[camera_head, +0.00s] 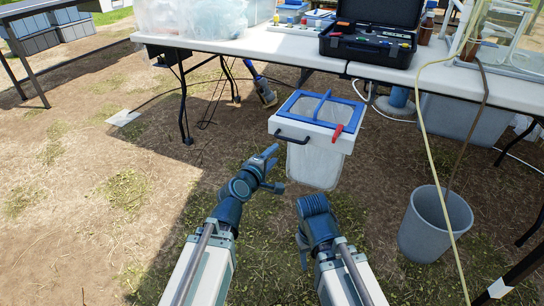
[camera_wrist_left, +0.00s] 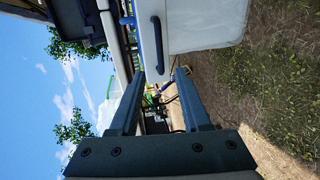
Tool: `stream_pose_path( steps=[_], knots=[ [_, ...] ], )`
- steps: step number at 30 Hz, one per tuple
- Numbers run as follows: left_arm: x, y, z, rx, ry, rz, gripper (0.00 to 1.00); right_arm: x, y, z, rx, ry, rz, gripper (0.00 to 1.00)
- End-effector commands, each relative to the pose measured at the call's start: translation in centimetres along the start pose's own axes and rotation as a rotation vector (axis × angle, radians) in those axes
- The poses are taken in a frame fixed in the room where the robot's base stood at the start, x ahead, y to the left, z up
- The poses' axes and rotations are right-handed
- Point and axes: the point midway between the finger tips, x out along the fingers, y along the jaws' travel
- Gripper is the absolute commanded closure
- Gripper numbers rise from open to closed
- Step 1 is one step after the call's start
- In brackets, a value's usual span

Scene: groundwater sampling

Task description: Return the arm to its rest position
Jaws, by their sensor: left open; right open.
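My left gripper (camera_head: 275,170) is open and empty, in front of and a little left of a white box with a blue-framed top (camera_head: 328,132). In the left wrist view its two fingers (camera_wrist_left: 162,88) stand apart with nothing between them, and the white box (camera_wrist_left: 205,28) fills the upper part close beyond one finger. I cannot tell whether they touch. My right arm comes in from the bottom right. Its gripper (camera_head: 303,248) points down beside the wrist, is mostly hidden by it, and shows nothing held.
A white table (camera_head: 270,47) stands behind, with a black open case (camera_head: 368,45) and clear plastic bins (camera_head: 190,18) on it. A grey bucket (camera_head: 425,230) stands on the right, with a yellow hose (camera_head: 430,150) passing in front. Open grassy ground lies at left.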

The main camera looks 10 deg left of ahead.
Motion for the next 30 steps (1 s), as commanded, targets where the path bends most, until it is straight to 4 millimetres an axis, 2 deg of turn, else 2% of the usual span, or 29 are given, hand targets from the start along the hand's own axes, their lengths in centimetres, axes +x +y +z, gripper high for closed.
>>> stream_pose_path(
  steps=[8, 11, 14, 15, 17, 20, 24, 30],
  knots=[
    [0.0, -0.1, 0.5, 0.019, -0.014, -0.012, 0.53, -0.2, 0.0, 0.0, 0.0, 0.0, 0.0, 0.5],
    [-0.1, -1.0, 2.8, 0.127, -0.088, -0.081, 0.53, -0.9, 0.1, 0.1, 0.0, 0.0, 0.0, 0.5],
    [-1.0, -3.4, 6.7, 0.347, -0.236, -0.223, 0.53, -2.1, 0.2, 0.1, -0.002, 0.0, 0.001, 0.5],
    [-1.8, -4.8, 8.3, 0.457, -0.308, -0.295, 0.53, -2.7, 0.3, 0.2, -0.002, 0.0, 0.001, 0.5],
    [-3.4, -7.0, 10.1, 0.623, -0.422, -0.41, 0.53, -3.5, 0.4, 0.2, -0.003, -0.001, 0.001, 0.5],
    [-6.6, -10.3, 11.6, 0.861, -0.593, -0.59, 0.53, -4.5, 0.5, 0.3, -0.005, -0.001, 0.001, 0.5],
    [-11.1, -13.1, 11.4, 1.098, -0.78, -0.804, 0.53, -5.7, 0.6, 0.3, -0.006, -0.001, 0.002, 0.5],
    [-16.8, -14.2, 9.8, 1.313, -0.988, -1.067, 0.53, -7.0, 0.8, 0.4, -0.008, -0.001, 0.002, 0.5]
  ],
)
